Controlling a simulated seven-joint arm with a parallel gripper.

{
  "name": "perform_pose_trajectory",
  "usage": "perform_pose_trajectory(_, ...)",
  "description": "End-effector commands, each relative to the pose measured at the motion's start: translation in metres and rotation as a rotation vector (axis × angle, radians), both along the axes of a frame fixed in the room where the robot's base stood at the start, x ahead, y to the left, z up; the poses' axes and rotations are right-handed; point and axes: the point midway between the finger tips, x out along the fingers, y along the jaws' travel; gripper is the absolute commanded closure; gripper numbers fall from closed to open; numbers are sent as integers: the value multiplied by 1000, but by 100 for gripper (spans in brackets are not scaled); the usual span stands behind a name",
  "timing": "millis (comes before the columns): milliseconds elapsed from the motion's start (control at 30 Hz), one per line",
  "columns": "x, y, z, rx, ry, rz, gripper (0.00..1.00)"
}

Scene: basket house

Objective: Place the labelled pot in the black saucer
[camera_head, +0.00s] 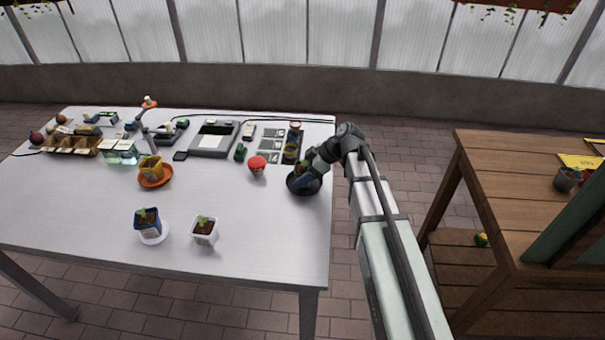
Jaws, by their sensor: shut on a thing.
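The black saucer (316,189) is on the white table near its right edge. My gripper (303,177) is over the saucer, reaching in from the right, and is shut on a small pot (299,181) with a bit of green plant at its top. The pot is at or just above the saucer; I cannot tell whether it touches. The gripper hides most of the pot, and no label on it can be made out.
A blue pot (147,224) stands on a white saucer (154,239). A white pot (204,232) stands bare on the table. A yellow pot (151,169) sits on an orange saucer (155,182). The front right table is clear.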

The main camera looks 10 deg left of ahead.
Motion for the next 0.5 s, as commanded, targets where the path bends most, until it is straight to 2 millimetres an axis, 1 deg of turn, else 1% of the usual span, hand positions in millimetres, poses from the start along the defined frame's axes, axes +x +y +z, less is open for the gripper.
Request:
perform_pose_trajectory(267,0,0,-3,0,1,1,70)
perform_pose_trajectory(300,0,0,-3,0,1,1,26)
perform_pose_trajectory(367,0,0,-3,0,0,0,21)
perform_pose_trajectory(500,0,0,-2,0,0,0,19)
